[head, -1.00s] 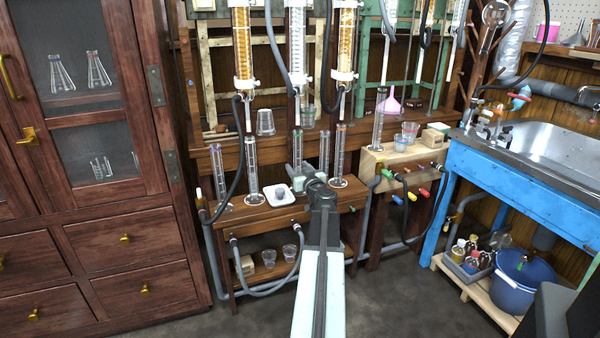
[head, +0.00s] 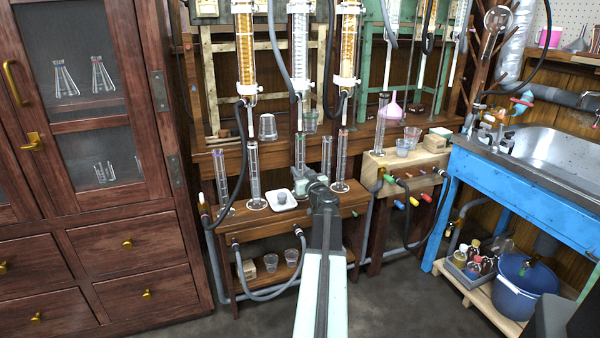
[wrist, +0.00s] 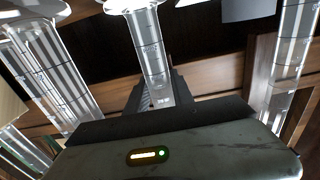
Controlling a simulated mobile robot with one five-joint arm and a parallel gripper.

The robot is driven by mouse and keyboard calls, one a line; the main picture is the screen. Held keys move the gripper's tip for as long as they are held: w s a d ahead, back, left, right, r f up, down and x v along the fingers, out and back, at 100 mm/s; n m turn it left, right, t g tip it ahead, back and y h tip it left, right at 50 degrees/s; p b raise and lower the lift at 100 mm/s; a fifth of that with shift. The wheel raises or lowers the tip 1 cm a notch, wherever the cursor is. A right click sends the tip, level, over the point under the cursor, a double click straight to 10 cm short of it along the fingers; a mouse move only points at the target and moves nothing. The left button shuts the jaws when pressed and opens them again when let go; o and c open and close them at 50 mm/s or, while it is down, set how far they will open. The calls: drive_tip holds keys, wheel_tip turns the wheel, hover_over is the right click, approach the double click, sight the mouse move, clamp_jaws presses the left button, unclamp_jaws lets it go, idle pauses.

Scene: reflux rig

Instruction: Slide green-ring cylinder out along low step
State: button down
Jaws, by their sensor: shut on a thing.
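My gripper (head: 308,182) reaches over the low wooden step (head: 270,222) and is shut on a clear graduated cylinder (head: 299,152) standing among others.
Other cylinders stand close by: one (head: 326,155) and a red-ringed one (head: 342,155) to the right, two more (head: 254,175) to the left. A white dish (head: 281,205) sits just left of my gripper. Hoses (head: 262,296) loop below the step. Columns (head: 299,50) hang above.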

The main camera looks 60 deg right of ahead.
drive_tip(key=v, duration=0.9)
idle(0.6)
